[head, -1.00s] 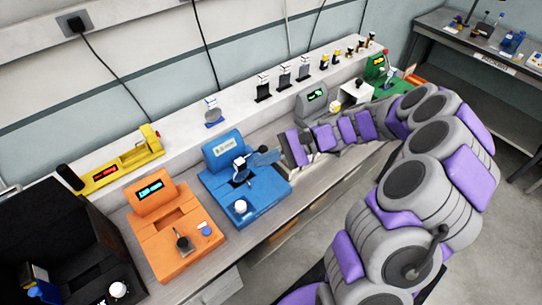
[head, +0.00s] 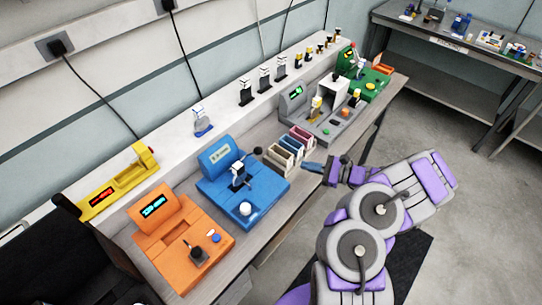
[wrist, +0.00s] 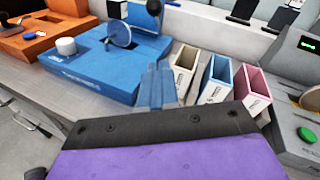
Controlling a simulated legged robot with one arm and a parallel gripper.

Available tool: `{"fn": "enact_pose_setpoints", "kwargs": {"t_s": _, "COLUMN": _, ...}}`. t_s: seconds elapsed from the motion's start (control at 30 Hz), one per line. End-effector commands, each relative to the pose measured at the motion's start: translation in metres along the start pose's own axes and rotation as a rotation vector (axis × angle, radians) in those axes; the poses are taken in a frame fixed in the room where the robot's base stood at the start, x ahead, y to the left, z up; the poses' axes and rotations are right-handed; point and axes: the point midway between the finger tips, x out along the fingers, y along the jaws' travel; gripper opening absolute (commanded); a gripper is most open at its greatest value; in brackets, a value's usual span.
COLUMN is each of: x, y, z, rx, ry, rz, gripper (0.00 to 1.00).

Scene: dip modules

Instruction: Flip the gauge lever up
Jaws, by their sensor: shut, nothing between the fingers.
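The blue module (head: 243,190) sits on the bench left of my gripper, with a small display on its raised back. A lever with a dark ball knob (head: 258,151) sticks out to the right from its middle. I cannot tell for certain that this is the gauge lever. In the wrist view the blue module (wrist: 100,72) shows a round disc (wrist: 120,33) and the ball knob (wrist: 154,7) above and right of it. My gripper (head: 308,167) is shut and empty, right of the blue module and apart from the knob. Its closed fingers (wrist: 158,85) point toward the module's right side.
Cream, blue and pink bins (head: 290,150) stand close beyond my gripper. The orange module (head: 182,240) is left of the blue one. A grey module (head: 325,115) and a green module (head: 365,80) stand farther right. Open floor lies right of the bench.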

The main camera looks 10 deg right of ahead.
Motion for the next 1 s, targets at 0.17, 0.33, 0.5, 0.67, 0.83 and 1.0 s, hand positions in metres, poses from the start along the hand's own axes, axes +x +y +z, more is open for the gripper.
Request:
{"fn": "enact_pose_setpoints", "kwargs": {"t_s": 0.17, "x": 0.001, "y": 0.001, "z": -0.001, "rx": 0.004, "ry": 0.003, "rz": -0.005, "gripper": 0.0}}
{"fn": "enact_pose_setpoints", "kwargs": {"t_s": 0.33, "x": 0.003, "y": 0.002, "z": 0.0, "rx": 0.003, "ry": 0.005, "rz": -0.003, "gripper": 0.0}}
{"fn": "enact_pose_setpoints", "kwargs": {"t_s": 0.5, "x": 0.011, "y": 0.002, "z": -0.001, "rx": 0.003, "ry": 0.003, "rz": -0.003, "gripper": 0.0}}
{"fn": "enact_pose_setpoints", "kwargs": {"t_s": 0.67, "x": 0.035, "y": 0.002, "z": -0.002, "rx": 0.003, "ry": 0.002, "rz": 0.0, "gripper": 0.0}}
{"fn": "enact_pose_setpoints", "kwargs": {"t_s": 0.83, "x": 0.069, "y": 0.003, "z": -0.001, "rx": 0.003, "ry": 0.0, "rz": 0.001, "gripper": 0.0}}
{"fn": "enact_pose_setpoints", "kwargs": {"t_s": 1.0, "x": 0.102, "y": 0.003, "z": -0.002, "rx": 0.001, "ry": 0.004, "rz": 0.001, "gripper": 0.0}}
